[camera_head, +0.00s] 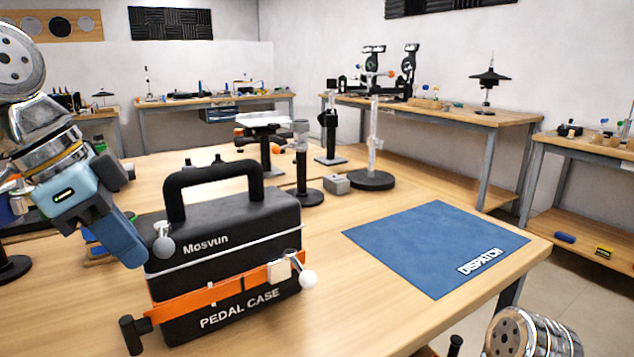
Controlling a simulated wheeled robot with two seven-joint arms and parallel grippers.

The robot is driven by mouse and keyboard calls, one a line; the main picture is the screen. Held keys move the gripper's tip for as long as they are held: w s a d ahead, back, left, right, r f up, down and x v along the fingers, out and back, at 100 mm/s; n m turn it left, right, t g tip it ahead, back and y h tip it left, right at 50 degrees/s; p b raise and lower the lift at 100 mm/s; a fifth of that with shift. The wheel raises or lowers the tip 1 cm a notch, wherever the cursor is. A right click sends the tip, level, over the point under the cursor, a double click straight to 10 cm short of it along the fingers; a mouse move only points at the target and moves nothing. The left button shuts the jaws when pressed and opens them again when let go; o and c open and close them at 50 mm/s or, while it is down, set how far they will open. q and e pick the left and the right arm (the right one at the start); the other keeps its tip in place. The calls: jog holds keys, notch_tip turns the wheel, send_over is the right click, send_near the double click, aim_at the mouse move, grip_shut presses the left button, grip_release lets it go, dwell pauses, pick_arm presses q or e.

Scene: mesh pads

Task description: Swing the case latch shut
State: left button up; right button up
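A black case (190,222) with a top handle (215,172) stands upright on the wooden table. Its front reads "Mosvun" and "PEDAL CASE". An orange band (225,290) crosses its lower front, with a black grip (131,333) at its left end. A white block (278,270) and a white knob (308,279) sit at the band's right. A silver knob (164,245) is at the upper left front. Which part is the latch is unclear. My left gripper (130,250) points down by the case's left side, its fingers overlapping in view. My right gripper is out of view.
A blue "DISPATCH" mat (420,240) lies empty on the table right of the case. Several stands, including one with a round black base (370,181), and a small grey block (336,184) stand behind. My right arm shows at the bottom right.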

pick_arm(q)
grip_shut()
jog(key=shift+w+d+r, duration=0.1)
jog(key=shift+w+d, duration=0.05)
jog(key=shift+d, duration=0.1)
jog(key=shift+a, duration=0.35)
jog(key=shift+o, duration=2)
grip_release()
